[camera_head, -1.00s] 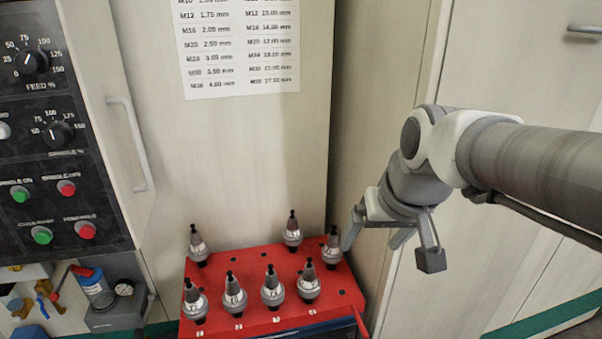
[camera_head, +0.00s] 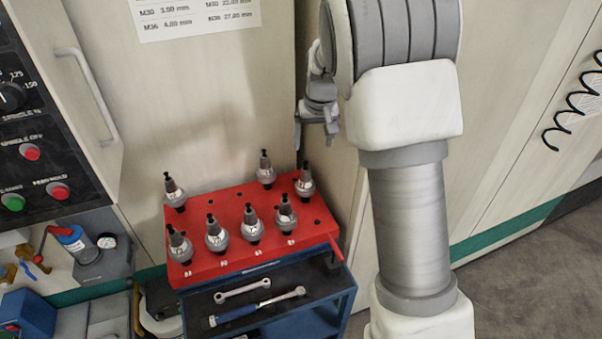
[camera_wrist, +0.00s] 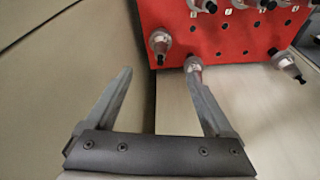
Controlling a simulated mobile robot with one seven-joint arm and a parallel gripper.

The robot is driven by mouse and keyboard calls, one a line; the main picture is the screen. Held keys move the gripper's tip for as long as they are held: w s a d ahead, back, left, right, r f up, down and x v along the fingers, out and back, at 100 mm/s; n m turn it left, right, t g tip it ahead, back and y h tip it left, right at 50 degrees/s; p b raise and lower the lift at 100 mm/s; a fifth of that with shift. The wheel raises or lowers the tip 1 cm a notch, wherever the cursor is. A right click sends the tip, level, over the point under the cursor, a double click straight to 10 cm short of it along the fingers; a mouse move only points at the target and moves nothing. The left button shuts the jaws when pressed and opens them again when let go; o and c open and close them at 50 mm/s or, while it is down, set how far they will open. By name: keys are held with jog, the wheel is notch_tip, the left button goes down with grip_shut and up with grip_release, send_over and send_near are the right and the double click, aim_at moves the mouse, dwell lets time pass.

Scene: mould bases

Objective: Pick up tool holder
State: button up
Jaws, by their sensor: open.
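Several tool holders stand upright in the red rack in the head view, each a grey-white cone with a black tip. One tool holder (camera_head: 305,182) is at the rack's back right corner, another (camera_head: 265,170) at the back middle, another (camera_head: 174,192) at the back left. The others stand in a front row, such as a front tool holder (camera_head: 252,226). My gripper (camera_head: 298,148) is above and beside the back right of the rack, partly hidden by my arm. In the wrist view my gripper (camera_wrist: 160,85) is open and empty. A tool holder (camera_wrist: 194,68) is near its right fingertip; I cannot tell whether they touch.
The red rack (camera_head: 205,262) sits on a blue tool cart (camera_head: 340,285) with a spanner (camera_head: 242,290) and a ratchet (camera_head: 258,308) in its tray. A beige cabinet wall (camera_head: 215,100) stands behind the rack. A control panel (camera_head: 30,130) is at the left.

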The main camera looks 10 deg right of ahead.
notch_tip(320, 180, down, 2)
jog(key=w, duration=0.2)
send_near(306, 176)
jog(key=x, duration=0.5)
jog(key=shift+w+d+p, duration=0.25)
jog(key=shift+d+p, duration=0.05)
jog(key=shift+p, duration=0.1)
jog(key=shift+w+p+x, duration=0.15)
jog(key=shift+p+x, duration=0.1)
jog(key=shift+x, duration=1.4)
jog(key=shift+w+p+x, duration=0.15)
jog(key=shift+p+x, duration=0.05)
jog(key=shift+x, duration=1.45)
jog(key=shift+a, duration=0.2)
grip_shut()
jog(key=shift+w+r, duration=0.15)
jog(key=shift+r, duration=0.1)
